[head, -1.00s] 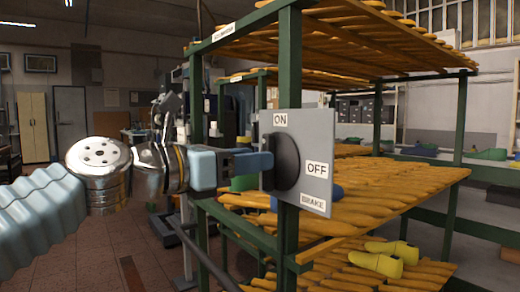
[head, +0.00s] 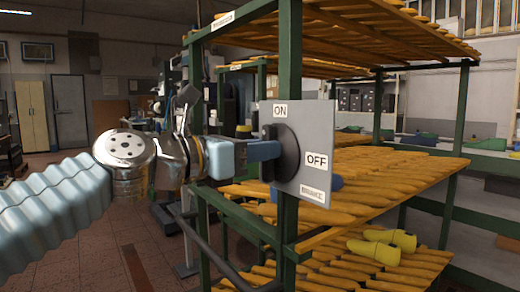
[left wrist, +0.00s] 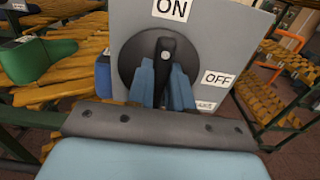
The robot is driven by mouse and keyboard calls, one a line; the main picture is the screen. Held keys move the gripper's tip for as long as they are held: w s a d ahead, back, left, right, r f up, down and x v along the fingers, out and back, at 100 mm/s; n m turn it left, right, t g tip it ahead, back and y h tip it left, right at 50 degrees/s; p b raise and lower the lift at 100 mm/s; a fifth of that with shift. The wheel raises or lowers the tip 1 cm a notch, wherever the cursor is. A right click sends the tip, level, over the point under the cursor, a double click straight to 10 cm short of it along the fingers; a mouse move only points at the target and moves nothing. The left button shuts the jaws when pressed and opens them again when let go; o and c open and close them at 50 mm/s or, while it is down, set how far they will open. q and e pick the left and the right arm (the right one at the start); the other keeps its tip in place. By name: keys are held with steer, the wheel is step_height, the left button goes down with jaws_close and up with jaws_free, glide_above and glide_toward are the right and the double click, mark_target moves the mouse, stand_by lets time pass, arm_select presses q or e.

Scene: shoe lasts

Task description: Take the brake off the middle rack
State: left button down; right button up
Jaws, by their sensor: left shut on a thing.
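The grey brake panel (head: 318,125) is fixed to a green post of the near shoe-last rack (head: 290,60). It bears the labels ON at the top, OFF at the right and BRAKE below. Its black round knob (head: 287,165) has a raised grip bar. In the left wrist view the bar (left wrist: 165,55) points up, towards ON. My left gripper (head: 270,150) is shut on this bar. Its blue fingers (left wrist: 163,88) lie on either side of the bar in the left wrist view. My right gripper is in neither view.
The rack's slatted shelves (head: 390,170) lie right behind the panel and hold yellow lasts (head: 380,252). A green last (left wrist: 40,60) and a blue one stand left of the panel in the left wrist view. Tiled floor (head: 80,255) is open at left.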

arm_select(q)
steer(key=shift+m, duration=0.4)
steer(key=m+b, duration=0.1)
steer(key=m, duration=0.3)
steer(key=m+b, duration=0.1)
steer(key=m, duration=0.3)
steer(key=f+m+b, duration=0.1)
steer(key=m, duration=0.3)
steer(key=shift+s+d+m, duration=0.25)
steer(key=shift+s+m, duration=0.15)
steer(key=shift+f+m+b, duration=0.1)
steer(key=shift+m+b, duration=0.6)
steer(key=shift+m, duration=1.5)
steer(key=c, duration=1)
jaws_free()
